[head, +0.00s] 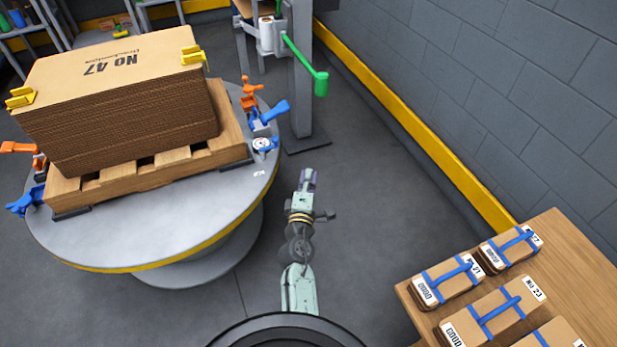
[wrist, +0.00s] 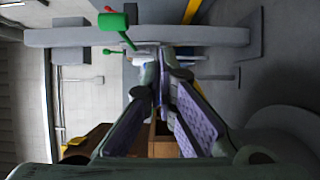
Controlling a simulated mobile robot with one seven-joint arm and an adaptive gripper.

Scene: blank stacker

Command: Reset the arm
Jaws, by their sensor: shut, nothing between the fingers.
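My arm rises from the bottom middle of the head view and points away over the bare grey floor. My gripper (head: 308,176) is at its far end, to the right of the round table. In the wrist view my gripper (wrist: 160,75) has its two purple-padded fingers meeting at the tips. It is shut and holds nothing. It touches nothing that I can see.
A round grey table (head: 95,240) bears a wooden pallet (head: 165,170) with stacked cardboard blanks (head: 120,90) and orange and blue clamps. A grey post (head: 302,75) with a green-ended lever (head: 320,82) stands beyond. A wooden table (head: 570,260) with strapped bundles (head: 490,310) is at lower right.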

